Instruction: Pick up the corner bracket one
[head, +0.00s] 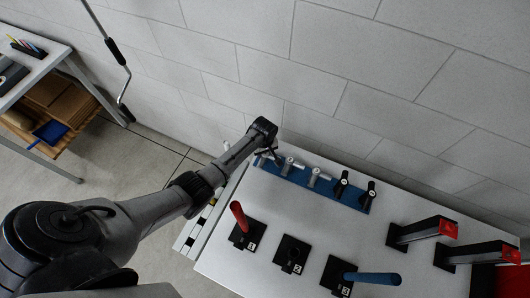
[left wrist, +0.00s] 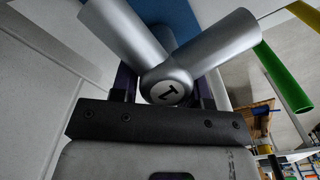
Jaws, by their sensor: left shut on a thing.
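Corner bracket one (left wrist: 212,42) is a silver-grey joint of round tubes with a "1" on its round cap, large in the left wrist view. My left gripper (head: 268,153) is at the left end of the blue rack (head: 327,187) on the table. In the left wrist view its dark fingers stand on both sides of the bracket's hub, shut on it. The blue rack shows behind the bracket; I cannot tell whether the bracket is clear of it. In the head view the gripper mostly hides this bracket. My right gripper is not in view.
The rack also bears silver brackets (head: 317,177) and black-handled pieces (head: 341,184). In front stand black bases with a red tube (head: 239,215) and a blue tube (head: 372,278). Black red-ended posts (head: 428,230) are at right. The brick wall (head: 340,60) is close behind.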

